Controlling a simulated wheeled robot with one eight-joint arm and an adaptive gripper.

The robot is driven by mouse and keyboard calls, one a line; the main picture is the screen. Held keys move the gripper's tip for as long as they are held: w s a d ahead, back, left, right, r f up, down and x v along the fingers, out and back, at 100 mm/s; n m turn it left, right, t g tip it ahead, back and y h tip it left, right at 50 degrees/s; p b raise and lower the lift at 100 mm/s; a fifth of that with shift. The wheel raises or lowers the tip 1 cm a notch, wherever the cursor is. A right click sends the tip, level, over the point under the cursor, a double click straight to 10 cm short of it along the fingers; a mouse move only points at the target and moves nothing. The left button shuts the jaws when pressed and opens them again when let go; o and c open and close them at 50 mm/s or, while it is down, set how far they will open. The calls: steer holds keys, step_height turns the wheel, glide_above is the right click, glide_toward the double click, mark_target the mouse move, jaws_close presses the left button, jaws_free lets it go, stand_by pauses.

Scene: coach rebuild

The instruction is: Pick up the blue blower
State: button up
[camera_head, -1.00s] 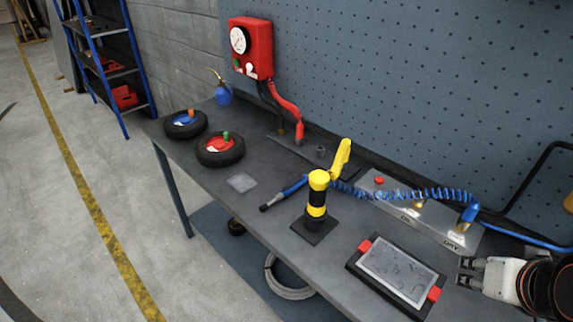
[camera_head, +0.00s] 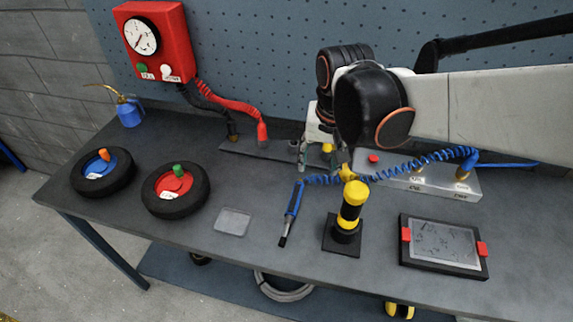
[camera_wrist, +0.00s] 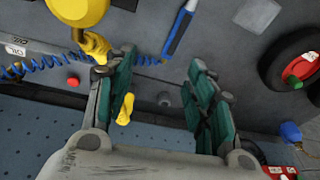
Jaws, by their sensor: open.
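The blue blower (camera_head: 294,200) is a slim blue tool with a dark tip, lying on the bench. A coiled blue hose (camera_head: 415,164) runs right from its upper end. In the wrist view the blower (camera_wrist: 181,30) lies at the top, beyond the fingertips. My gripper (camera_head: 321,160) is open above the bench, behind the blower. In the wrist view nothing is clamped between its fingers (camera_wrist: 152,80). A yellow piece (camera_wrist: 125,109) shows beside the left finger; whether it belongs to the blower is unclear. The finger partly hides the hose.
A yellow-and-black post (camera_head: 349,205) stands right of the blower. A framed panel (camera_head: 443,243) lies farther right, a clear square (camera_head: 233,221) to the left. Two wheels (camera_head: 176,190) (camera_head: 102,173) are at left. A red gauge box (camera_head: 155,42) is on the wall.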

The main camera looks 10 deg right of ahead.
steer(key=w+a+f+m+g, duration=0.1)
steer(key=w+a+f+g, duration=0.1)
steer(key=w+a+f, duration=0.3)
steer(key=b, duration=0.3)
glide_above(294, 200)
steer(key=f, duration=0.6)
steer(key=w+f, duration=0.1)
steer(key=f, duration=0.2)
steer(key=shift+d+f, duration=0.3)
steer(key=shift+f, duration=0.05)
steer(key=shift+s+a+f+b, duration=0.15)
steer(key=shift+f+b, duration=0.25)
steer(key=shift+f, duration=0.5)
steer(key=shift+s+a+f+b, duration=0.15)
steer(key=shift+f+b, duration=0.3)
steer(key=shift+f, duration=0.45)
steer(key=shift+s+f+b, duration=0.15)
steer(key=shift+f+b, duration=0.25)
steer(key=shift+f, duration=0.5)
steer(key=shift+r, duration=0.1)
jaws_close()
